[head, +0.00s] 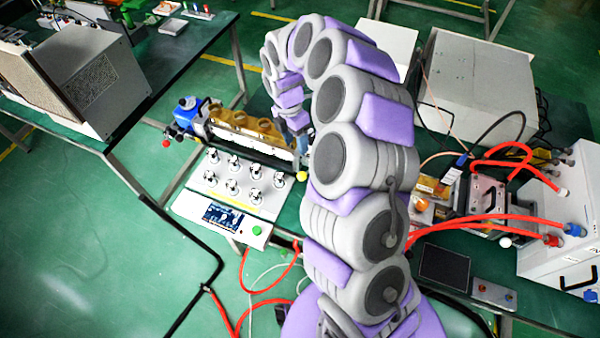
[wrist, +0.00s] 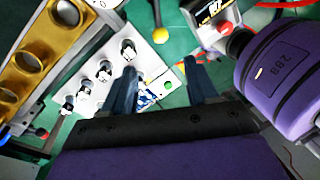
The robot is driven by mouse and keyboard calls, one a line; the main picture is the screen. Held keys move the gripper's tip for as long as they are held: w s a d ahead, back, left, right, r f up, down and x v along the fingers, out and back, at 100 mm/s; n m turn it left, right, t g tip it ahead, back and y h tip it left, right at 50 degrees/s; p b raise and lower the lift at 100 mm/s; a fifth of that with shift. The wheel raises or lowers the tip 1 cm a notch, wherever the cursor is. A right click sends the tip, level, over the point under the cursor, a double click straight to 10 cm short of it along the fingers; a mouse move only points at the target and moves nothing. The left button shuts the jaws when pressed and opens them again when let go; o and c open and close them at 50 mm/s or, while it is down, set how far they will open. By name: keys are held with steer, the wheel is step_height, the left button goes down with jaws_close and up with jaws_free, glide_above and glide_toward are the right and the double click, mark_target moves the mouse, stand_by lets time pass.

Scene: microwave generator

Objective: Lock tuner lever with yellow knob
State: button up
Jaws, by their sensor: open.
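The yellow knob (head: 302,176) shows in the head view as a small ball at the right end of the brass tuner block (head: 240,122), beside my arm. In the wrist view the yellow knob (wrist: 160,35) is at top centre, on the end of a thin dark lever (wrist: 156,12). My gripper (wrist: 160,68) is open and empty, its two dark blue fingers apart. The knob appears above the gap between the fingertips, not between them. The brass tuner's round openings (wrist: 30,53) are at left in the wrist view.
A white panel (head: 211,181) with several black-and-silver knobs and a green button (head: 257,230) lies in front of the tuner. Red hoses (head: 480,222) and a white box (head: 562,225) are at right. A grey cabinet (head: 82,75) stands at left.

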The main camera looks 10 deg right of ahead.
mark_target(301, 173)
steer(key=f, duration=0.4)
steer(key=s+f+b, duration=0.1)
steer(key=f, duration=0.4)
steer(key=s+d+f, duration=0.1)
steer(key=f, duration=0.3)
steer(key=shift+s+f+b, duration=0.2)
steer(key=shift+f+b, duration=0.1)
steer(key=shift+f, duration=0.05)
jaws_close()
